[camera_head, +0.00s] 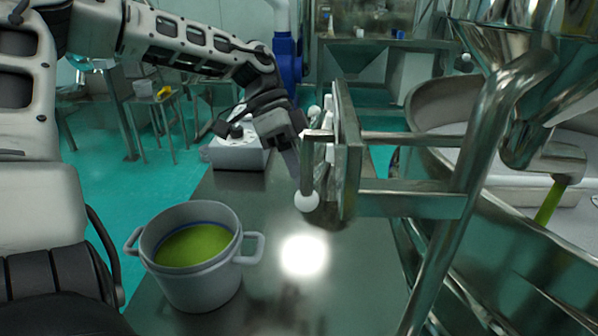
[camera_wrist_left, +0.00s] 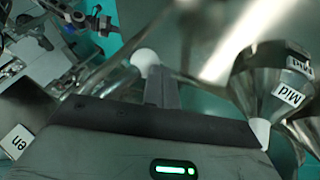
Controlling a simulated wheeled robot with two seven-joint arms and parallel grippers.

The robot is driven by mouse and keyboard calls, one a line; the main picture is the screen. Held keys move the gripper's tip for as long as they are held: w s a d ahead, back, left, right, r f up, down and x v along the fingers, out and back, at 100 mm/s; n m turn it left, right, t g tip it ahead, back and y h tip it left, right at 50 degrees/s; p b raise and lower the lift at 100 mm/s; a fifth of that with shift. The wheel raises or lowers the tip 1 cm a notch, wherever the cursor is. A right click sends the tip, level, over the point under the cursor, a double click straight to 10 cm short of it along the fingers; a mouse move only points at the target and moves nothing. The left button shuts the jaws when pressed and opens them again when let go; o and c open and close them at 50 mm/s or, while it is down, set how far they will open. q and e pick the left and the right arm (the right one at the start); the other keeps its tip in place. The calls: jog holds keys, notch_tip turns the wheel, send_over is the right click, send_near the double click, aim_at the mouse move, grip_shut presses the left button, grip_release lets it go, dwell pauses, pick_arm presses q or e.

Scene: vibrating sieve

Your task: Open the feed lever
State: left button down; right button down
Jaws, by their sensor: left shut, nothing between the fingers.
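A metal lever (camera_head: 308,170) with a white ball knob (camera_head: 307,202) hangs from the upright panel (camera_head: 349,160), its knob low. I cannot tell for sure that it is the feed lever. My left gripper (camera_head: 294,166) is shut and empty, just left of the lever and by the panel's near edge. Whether it touches the lever is unclear. In the left wrist view a white ball (camera_wrist_left: 145,58) shows beyond the gripper body. A label reading "Mid" (camera_wrist_left: 288,94) is at right, and a partly hidden label ending "en" (camera_wrist_left: 17,141) is at left. My right gripper is not in view.
A grey pot (camera_head: 195,275) with green contents stands on the metal table (camera_head: 290,300) at front left. A white box (camera_head: 238,153) sits behind. Metal posts, a hopper (camera_head: 500,45) and a large round sieve bowl (camera_head: 450,95) crowd the right. The table's middle is clear.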

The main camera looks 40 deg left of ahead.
pick_arm(q)
jog(key=shift+s+f, duration=0.1)
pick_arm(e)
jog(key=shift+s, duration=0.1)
pick_arm(q)
jog(key=s+d+n+g+h, duration=0.2)
jog(key=s+d+g+h, duration=0.4)
jog(key=s+h, duration=0.1)
jog(key=shift+s+d+n+b, duration=0.3)
jog(key=shift+s+n+b, duration=0.1)
jog(key=shift+b, duration=0.05)
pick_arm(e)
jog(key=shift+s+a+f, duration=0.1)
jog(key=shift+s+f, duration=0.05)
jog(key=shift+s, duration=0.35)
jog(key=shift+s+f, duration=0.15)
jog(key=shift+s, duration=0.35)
pick_arm(q)
jog(key=shift+f, duration=0.1)
